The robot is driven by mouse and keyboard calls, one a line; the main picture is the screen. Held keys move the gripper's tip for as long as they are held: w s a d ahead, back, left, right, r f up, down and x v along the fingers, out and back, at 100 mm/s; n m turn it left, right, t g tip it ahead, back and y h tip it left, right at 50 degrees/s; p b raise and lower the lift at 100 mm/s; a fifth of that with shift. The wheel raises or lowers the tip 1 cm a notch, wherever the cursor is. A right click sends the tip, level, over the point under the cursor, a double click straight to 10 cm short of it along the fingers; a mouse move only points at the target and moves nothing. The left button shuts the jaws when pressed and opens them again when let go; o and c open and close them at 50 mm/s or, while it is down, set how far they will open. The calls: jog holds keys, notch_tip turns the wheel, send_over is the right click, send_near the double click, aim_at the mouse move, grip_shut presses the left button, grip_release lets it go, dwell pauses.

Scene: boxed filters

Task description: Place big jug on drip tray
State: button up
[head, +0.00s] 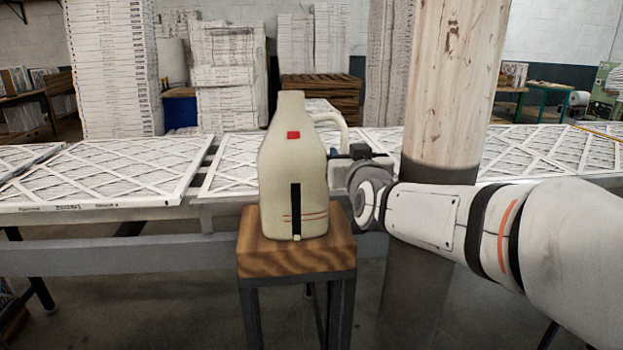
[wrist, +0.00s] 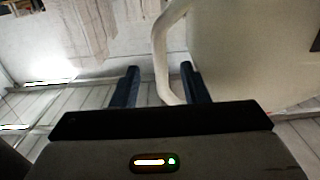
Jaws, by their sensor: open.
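The big jug (head: 290,175) is cream coloured, with a red square near its top and a black vertical strip with red lines low on its front. It stands upright on a small wooden-topped stand (head: 262,255). Its handle (head: 342,125) is on the right side. In the wrist view the handle (wrist: 160,60) comes down between the two fingers, and the jug body (wrist: 245,55) fills the right. My gripper (wrist: 160,85) is open around the handle, with the right finger near it. In the head view my gripper (head: 340,168) is partly hidden behind the jug. I see no drip tray.
A long table with white-framed filters (head: 115,170) runs behind the stand. A thick wooden column (head: 455,80) rises behind my arm. Tall filter stacks (head: 112,65) and a wooden crate (head: 322,95) stand farther back.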

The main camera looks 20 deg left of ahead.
jog(key=shift+x, duration=0.95)
grip_shut()
jog(key=shift+r, duration=0.1)
